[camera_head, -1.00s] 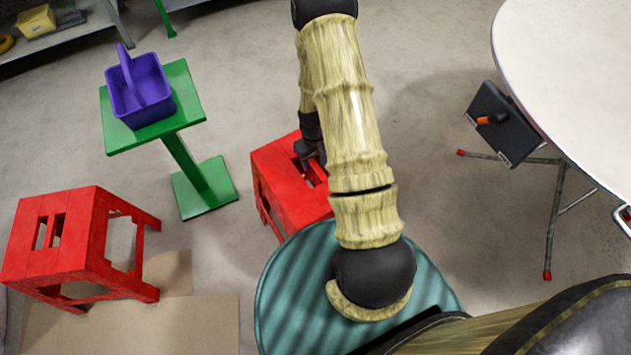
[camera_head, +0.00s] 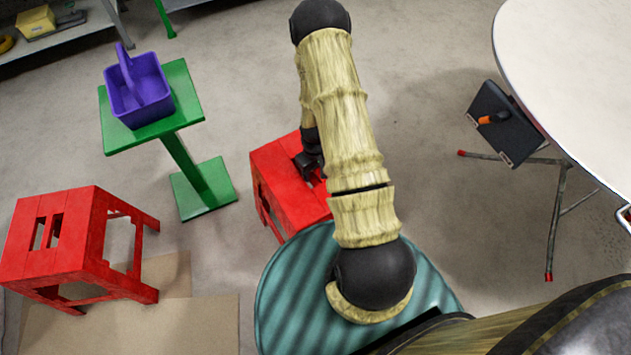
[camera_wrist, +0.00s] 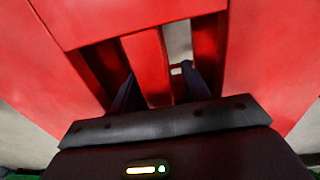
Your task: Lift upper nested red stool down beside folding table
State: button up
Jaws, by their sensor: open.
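A red stool (camera_head: 277,172) stands on the floor in the middle of the head view, partly hidden by my arm and a teal round surface. My gripper (camera_wrist: 158,80) is at its top. In the wrist view, its two dark fingers reach into the slots of the red seat (camera_wrist: 105,22), one on each side of the central bar (camera_wrist: 148,65). The jaws are open and apart around the bar. A second red stool (camera_head: 75,245) stands upright at the left, on cardboard. I cannot tell whether either stool has another nested in it. The folding table (camera_head: 575,75) is at the right.
A green stand (camera_head: 185,95) holds a purple caddy (camera_head: 138,88). A dark panel (camera_head: 503,125) with an orange-marked item hangs by the table's edge. Cardboard (camera_head: 130,325) lies at lower left. Bare floor (camera_head: 430,130) lies between the middle stool and the table.

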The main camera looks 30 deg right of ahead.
grip_shut()
dwell(1.3)
